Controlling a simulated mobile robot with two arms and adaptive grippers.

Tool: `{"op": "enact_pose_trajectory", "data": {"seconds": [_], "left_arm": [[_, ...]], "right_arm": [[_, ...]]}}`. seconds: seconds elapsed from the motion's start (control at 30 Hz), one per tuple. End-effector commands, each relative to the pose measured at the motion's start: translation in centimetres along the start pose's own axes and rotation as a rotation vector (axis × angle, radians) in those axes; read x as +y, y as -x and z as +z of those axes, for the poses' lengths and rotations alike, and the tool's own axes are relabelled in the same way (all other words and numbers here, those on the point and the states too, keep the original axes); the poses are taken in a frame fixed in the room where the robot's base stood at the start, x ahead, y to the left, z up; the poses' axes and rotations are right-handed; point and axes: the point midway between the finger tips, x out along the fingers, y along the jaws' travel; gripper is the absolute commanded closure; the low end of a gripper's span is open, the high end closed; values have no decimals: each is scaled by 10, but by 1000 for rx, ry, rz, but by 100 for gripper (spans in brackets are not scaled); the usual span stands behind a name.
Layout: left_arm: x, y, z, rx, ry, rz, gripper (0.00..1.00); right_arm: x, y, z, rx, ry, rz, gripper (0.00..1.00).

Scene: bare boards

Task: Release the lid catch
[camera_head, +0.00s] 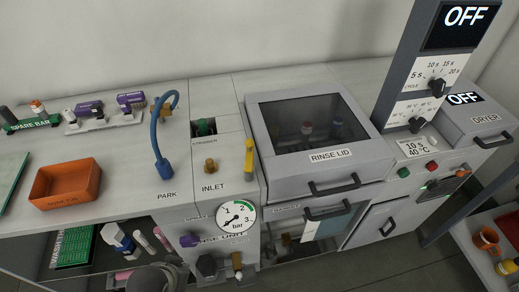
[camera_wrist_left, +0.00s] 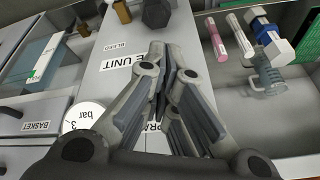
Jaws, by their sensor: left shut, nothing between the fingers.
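The rinse lid (camera_head: 310,122) is a grey-framed dark window, closed over its basin, with a black bar handle (camera_head: 335,186) at its front. A yellow upright lever (camera_head: 249,160) stands at the lid's left edge; it may be the lid catch, but no label confirms it. My left gripper (camera_head: 172,268) is low in front of the rinse unit, below and left of the lever and apart from it. In the left wrist view its fingers (camera_wrist_left: 160,72) are shut and empty, over the rinse unit's front panel. My right gripper is not in view.
A blue hose (camera_head: 157,135) stands at PARK. An orange tray (camera_head: 66,184) sits at left. A dark post (camera_head: 415,75) rises right of the lid.

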Motion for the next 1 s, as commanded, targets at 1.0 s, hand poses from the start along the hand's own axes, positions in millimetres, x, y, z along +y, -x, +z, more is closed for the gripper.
{"op": "enact_pose_trajectory", "data": {"seconds": [1.0], "left_arm": [[128, 104, -266, 1324, -1265, -578, 100]], "right_arm": [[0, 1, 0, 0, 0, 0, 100]]}}
